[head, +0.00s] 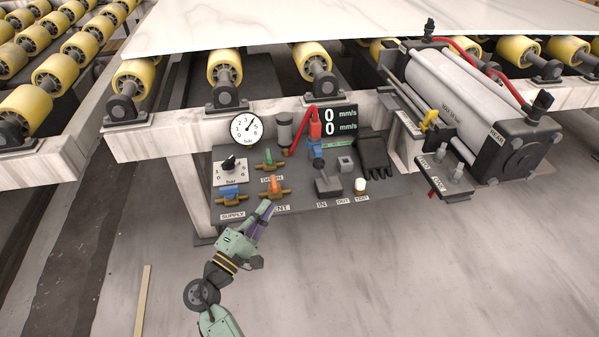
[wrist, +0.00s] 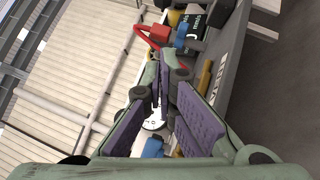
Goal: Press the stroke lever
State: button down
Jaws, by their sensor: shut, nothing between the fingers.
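A dark lever block (head: 328,187) stands on the grey control panel (head: 300,205), above the labels IN and OUT; it looks like the stroke lever.
Orange (head: 274,186), green (head: 268,158) and blue (head: 231,192) valves, a regulator knob (head: 229,163) and a gauge (head: 247,127) crowd the panel's left. A pneumatic cylinder (head: 455,95) stands beyond.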

aim_at(323, 173)
dwell(0.3)
jog(key=p+x, duration=0.2)
jog(key=x, duration=0.8)
jog(key=shift+w+d+r+p, duration=0.1)
jog(key=shift+r+p, duration=0.1)
jog(key=shift+p, duration=0.1)
jog(key=shift+w+d+r+p, duration=0.15)
jog(key=shift+d+r+p, duration=0.1)
jog(key=shift+d, duration=0.35)
jog(key=shift+w+d+r+p, duration=0.15)
jog(key=shift+d+p, duration=0.1)
jog(key=shift+d, duration=0.3)
jog(key=shift+w+d, duration=0.1)
jog(key=shift+d, duration=0.5)
jog(key=shift+w+r, duration=0.1)
jog(key=shift+r, duration=0.1)
